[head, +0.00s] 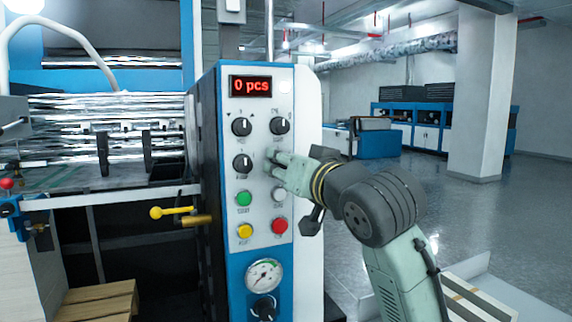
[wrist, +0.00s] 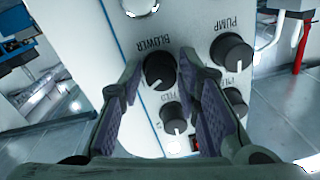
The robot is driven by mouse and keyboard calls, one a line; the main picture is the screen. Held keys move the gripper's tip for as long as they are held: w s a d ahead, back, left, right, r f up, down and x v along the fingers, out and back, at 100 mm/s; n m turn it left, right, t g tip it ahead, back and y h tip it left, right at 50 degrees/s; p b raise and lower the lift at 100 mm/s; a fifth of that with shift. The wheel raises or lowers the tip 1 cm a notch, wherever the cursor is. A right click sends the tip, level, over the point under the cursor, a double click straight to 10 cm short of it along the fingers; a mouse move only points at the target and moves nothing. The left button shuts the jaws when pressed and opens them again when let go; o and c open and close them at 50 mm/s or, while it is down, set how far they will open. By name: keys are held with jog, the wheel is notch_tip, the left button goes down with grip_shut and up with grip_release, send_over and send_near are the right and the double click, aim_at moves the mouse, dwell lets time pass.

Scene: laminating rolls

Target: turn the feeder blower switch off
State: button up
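The blower knob (wrist: 160,71) is black with a white mark. In the wrist view, which shows the panel upside down, it lies between my fingertips, and its mark points to the lower left. My gripper (wrist: 161,63) is open, a finger on each side of the knob; I cannot tell whether either touches it. In the head view my gripper (head: 271,160) is at the control panel (head: 262,205), over the right place of the second knob row, and hides the blower knob there.
The pump knob (wrist: 231,53) is close beside my right finger in the wrist view. The feed knob (wrist: 173,117) is below the blower knob there. In the head view a green button (head: 244,198), a yellow button (head: 245,231) and a red button (head: 280,226) are lower on the panel.

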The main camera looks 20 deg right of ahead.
grip_shut()
jog(key=shift+n, duration=0.4)
jog(key=n+b, duration=0.2)
jog(key=n, duration=0.8)
jog(key=shift+n+g+b, duration=0.3)
jog(key=shift+n+b, duration=0.05)
jog(key=shift+n, duration=0.05)
jog(key=shift+r, duration=0.1)
dwell(0.4)
jog(key=shift+o, duration=2.2)
grip_release()
